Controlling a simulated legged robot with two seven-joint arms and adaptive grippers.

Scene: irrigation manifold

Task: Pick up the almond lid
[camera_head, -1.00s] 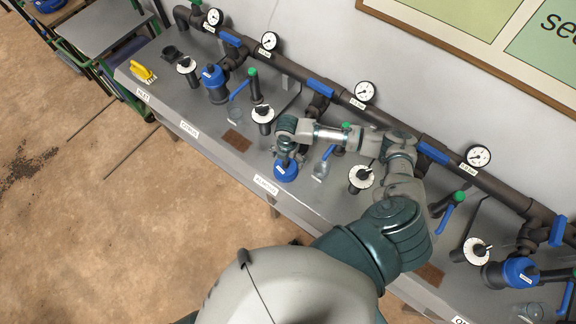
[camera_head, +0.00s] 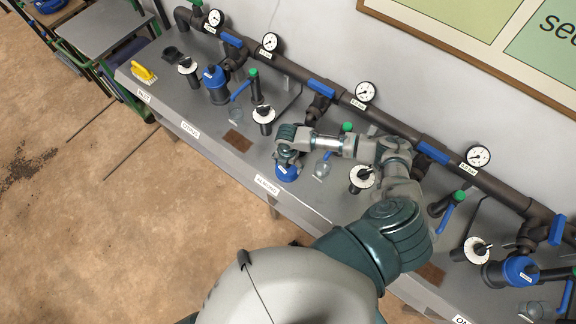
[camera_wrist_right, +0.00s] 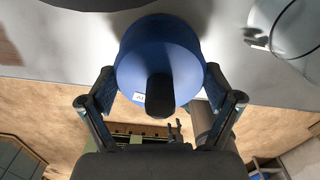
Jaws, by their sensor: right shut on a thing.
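The almond lid is a round blue cap with a dark knob and a small white tag. In the head view the lid (camera_head: 287,174) is at the bench's front edge, above the almond label (camera_head: 267,185). My right gripper (camera_head: 287,160) is over it, partly hidden by my wrist. In the right wrist view the blue lid (camera_wrist_right: 160,52) sits between the two fingers of my right gripper (camera_wrist_right: 160,88), which press on its sides. I cannot tell whether the lid is clear of what is under it. My left gripper is not in view.
A clear glass cup (camera_head: 322,169) stands just right of the lid. A dial (camera_head: 362,177) and a dark pipe with blue levers and gauges (camera_head: 365,92) lie beyond. Other blue-lidded filters (camera_head: 214,78) stand along the bench. A yellow object (camera_head: 144,72) is far left.

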